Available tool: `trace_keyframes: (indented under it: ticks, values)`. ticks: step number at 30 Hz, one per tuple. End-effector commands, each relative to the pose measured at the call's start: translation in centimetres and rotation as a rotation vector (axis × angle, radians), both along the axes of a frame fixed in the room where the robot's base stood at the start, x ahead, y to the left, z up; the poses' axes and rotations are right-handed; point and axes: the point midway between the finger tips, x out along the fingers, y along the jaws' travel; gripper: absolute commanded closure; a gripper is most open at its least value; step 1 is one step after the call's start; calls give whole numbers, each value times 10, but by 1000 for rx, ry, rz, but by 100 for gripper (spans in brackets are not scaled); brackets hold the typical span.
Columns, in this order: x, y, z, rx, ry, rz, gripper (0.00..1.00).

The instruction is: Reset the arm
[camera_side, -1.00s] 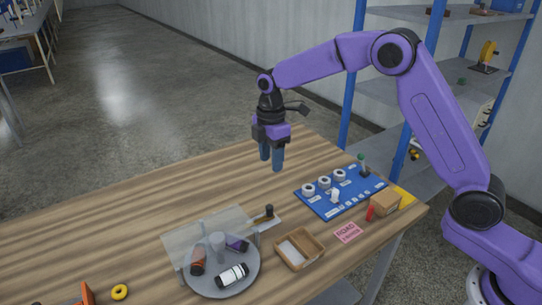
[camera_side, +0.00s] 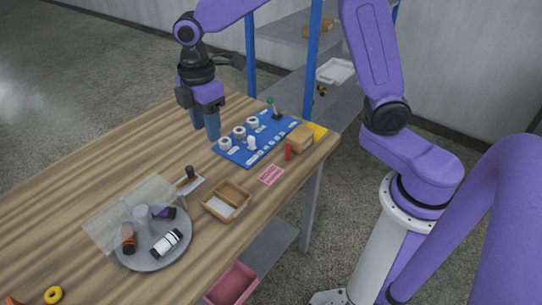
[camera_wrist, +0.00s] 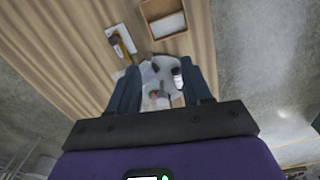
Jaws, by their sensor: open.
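My gripper (camera_side: 206,132) hangs from the arm with its blue fingers pointing down, above the back part of the wooden table (camera_side: 95,150). It is just left of the blue panel (camera_side: 240,157) in the side view. In the wrist view my gripper (camera_wrist: 162,88) has its two fingers wide apart, with nothing held between them. The round grey tray (camera_side: 180,252) shows beyond the fingers there. The side view shows the arm bent, with the upper links partly cut off by the top edge.
A blue-post shelf (camera_side: 314,50) is behind. The table's left part is mostly clear.

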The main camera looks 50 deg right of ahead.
Motion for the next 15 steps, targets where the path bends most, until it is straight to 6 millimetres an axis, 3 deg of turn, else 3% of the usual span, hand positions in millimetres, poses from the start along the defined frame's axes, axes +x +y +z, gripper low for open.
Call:
trace_keyframes:
  ticks: [8,15]
  values:
    - [-96,-22,14,9,-4,-102,51]
    - [-176,-57,14,17,-5,-192,51]
